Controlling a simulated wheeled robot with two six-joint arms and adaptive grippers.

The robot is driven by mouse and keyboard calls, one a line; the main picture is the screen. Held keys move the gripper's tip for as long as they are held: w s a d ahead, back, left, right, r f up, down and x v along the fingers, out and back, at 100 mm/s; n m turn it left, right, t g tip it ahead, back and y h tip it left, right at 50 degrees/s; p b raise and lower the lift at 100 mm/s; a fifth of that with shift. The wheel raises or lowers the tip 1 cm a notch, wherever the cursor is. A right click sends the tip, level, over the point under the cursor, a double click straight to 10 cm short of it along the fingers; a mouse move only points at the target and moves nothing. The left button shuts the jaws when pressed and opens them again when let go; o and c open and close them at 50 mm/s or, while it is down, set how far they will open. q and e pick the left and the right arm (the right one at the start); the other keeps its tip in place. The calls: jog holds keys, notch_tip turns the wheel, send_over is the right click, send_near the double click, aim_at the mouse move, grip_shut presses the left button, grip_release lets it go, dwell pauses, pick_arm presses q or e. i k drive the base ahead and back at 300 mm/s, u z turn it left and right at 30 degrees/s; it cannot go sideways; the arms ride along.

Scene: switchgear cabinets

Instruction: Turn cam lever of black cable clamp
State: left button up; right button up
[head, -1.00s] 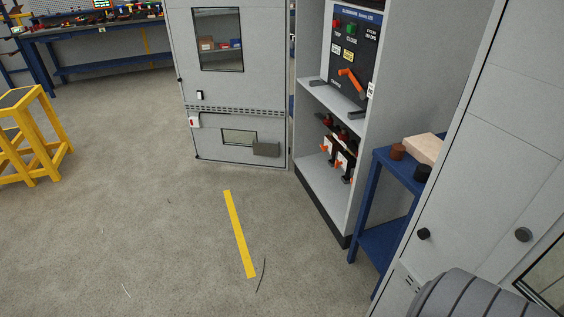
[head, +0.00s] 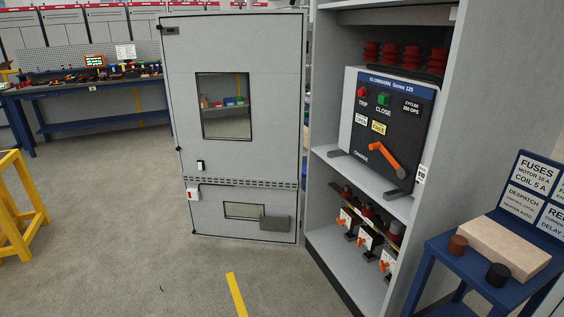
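Three cable clamps with white faces, black parts and orange levers stand in a row in the lower compartment of the open cabinet: a left one (head: 346,216), a middle one (head: 364,239) and a right one (head: 387,262). Dark red, dark and grey cylindrical parts show behind them. The clamps are small here, and I cannot tell for certain which is the black one or the exact angle of each cam lever. Neither of my grippers is in view.
Above the clamps, a breaker panel (head: 384,125) with an orange handle sits on a shelf. The open cabinet door (head: 245,110) stands to the left. A blue table (head: 452,254) with a beige block (head: 504,247) stands close at right. The floor (head: 130,230) in front is clear.

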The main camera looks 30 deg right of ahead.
aim_at(361, 241)
jog(key=z, duration=0.3)
jog(key=i, duration=1.6)
jog(key=z, duration=0.75)
jog(key=i, duration=1.1)
jog(key=z, duration=1.55)
jog(key=i, duration=0.85)
jog(key=z, duration=1.35)
jog(key=i, duration=0.15)
jog(key=u, duration=0.1)
